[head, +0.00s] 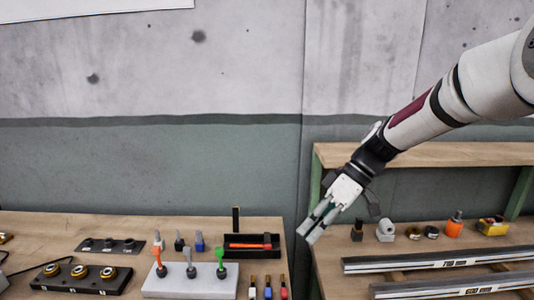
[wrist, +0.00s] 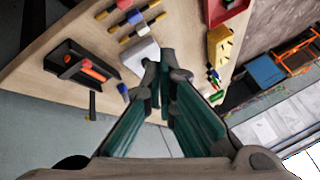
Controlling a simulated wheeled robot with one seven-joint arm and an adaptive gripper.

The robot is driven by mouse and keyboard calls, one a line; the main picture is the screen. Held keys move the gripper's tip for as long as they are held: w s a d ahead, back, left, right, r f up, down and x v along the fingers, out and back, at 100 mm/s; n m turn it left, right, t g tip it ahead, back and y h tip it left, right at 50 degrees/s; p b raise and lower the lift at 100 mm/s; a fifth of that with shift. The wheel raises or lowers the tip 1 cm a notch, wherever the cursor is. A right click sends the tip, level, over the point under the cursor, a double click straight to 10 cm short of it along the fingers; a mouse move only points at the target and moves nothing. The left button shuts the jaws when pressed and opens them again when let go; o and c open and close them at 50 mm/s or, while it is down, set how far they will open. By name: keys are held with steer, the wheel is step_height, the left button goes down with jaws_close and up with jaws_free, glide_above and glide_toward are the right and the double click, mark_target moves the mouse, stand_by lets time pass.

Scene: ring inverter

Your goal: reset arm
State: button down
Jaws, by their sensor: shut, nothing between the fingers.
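My gripper (head: 310,232) is shut and empty, at the end of my arm, which reaches in from the upper right in the head view. It hangs in the air around the gap between the left workbench (head: 150,226) and the right bench, with its fingers pointing down and to the left. In the wrist view its green-sided fingers (wrist: 162,88) point toward the left workbench top, and nothing is held between them.
On the left workbench stand a grey block (head: 165,284) with orange, grey and green pegs, a black tray (head: 262,250) with an orange tool, and a black holder (head: 80,282) with gold rings. The right bench carries metal rails (head: 440,260) and small items such as an orange bottle (head: 454,226).

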steer(key=s+d+r+m+t+h, duration=0.2)
steer(key=s+d+m, duration=0.1)
steer(key=s, duration=0.6)
steer(key=s+d+r+m+t+h, duration=0.2)
steer(key=s+m, duration=0.3)
steer(key=s, duration=0.3)
steer(key=s+d+r+m+t+h+p, duration=0.1)
steer(key=s+d+r+m+t+h, duration=0.1)
steer(key=s, duration=0.7)
steer(key=d+r+m+h, duration=0.1)
steer(key=d+m, duration=0.1)
steer(key=shift+s+d+r+m, duration=0.2)
steer(key=shift+s+d+m, duration=0.05)
steer(key=shift+s+m, duration=0.05)
steer(key=shift+w, duration=0.1)
